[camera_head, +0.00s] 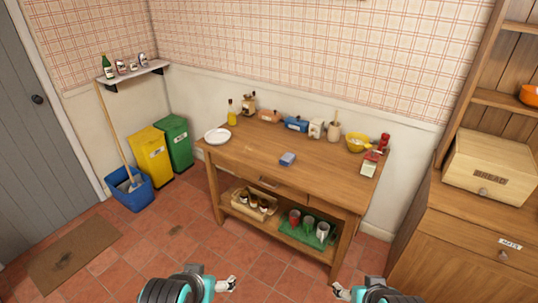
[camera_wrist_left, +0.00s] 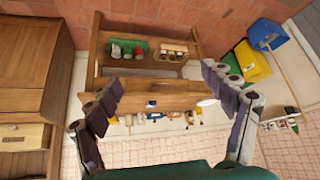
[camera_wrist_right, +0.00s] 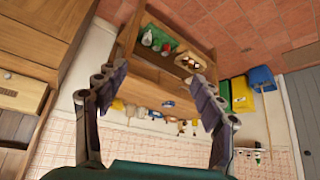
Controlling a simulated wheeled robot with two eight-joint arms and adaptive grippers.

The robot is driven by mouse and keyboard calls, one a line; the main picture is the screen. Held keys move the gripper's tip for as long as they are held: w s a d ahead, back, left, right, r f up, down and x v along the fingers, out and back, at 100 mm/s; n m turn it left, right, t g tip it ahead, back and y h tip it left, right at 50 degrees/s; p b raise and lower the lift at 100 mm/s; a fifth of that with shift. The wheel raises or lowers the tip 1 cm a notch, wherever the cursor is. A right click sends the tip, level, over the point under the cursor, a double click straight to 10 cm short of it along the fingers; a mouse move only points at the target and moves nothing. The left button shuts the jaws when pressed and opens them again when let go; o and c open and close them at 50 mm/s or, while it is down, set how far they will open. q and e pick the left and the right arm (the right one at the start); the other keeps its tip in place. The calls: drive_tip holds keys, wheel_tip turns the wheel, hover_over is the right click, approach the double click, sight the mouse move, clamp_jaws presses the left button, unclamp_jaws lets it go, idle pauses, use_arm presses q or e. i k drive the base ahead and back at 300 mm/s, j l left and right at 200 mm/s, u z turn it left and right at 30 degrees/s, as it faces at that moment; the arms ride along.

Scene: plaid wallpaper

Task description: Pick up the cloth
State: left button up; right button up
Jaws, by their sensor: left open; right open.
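A small blue folded item (camera_head: 287,159), which looks like the cloth, lies on the middle of the wooden table top (camera_head: 250,150). It seems to show as a small blue patch in the left wrist view (camera_wrist_left: 151,104) and in the right wrist view (camera_wrist_right: 168,103). My left gripper (camera_head: 227,284) is open and empty, low in the head view, in front of the table and well short of the blue item. My right gripper (camera_head: 343,292) is also open and empty, in front of the table's right end. Neither gripper touches anything.
A white plate (camera_head: 217,136) lies at the table's left end. Bottles, jars and a yellow bowl (camera_head: 356,144) line its back and right. The lower shelf holds a bottle crate (camera_head: 254,204) and mugs on something green (camera_head: 300,236). A wooden dresser (camera_head: 440,225) stands right. The floor before the table is clear.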

sight(288, 157)
drive_tip(key=i+j, duration=0.25)
drive_tip(key=i, duration=0.2)
drive_tip(key=i+j, duration=0.25)
drive_tip(key=i, duration=0.2)
drive_tip(key=i+j+u, duration=0.1)
drive_tip(key=i+j, duration=0.15)
drive_tip(key=i, duration=0.2)
drive_tip(key=i+j, duration=0.2)
drive_tip(key=i, duration=0.25)
drive_tip(key=i+j, duration=0.2)
drive_tip(key=i, duration=0.25)
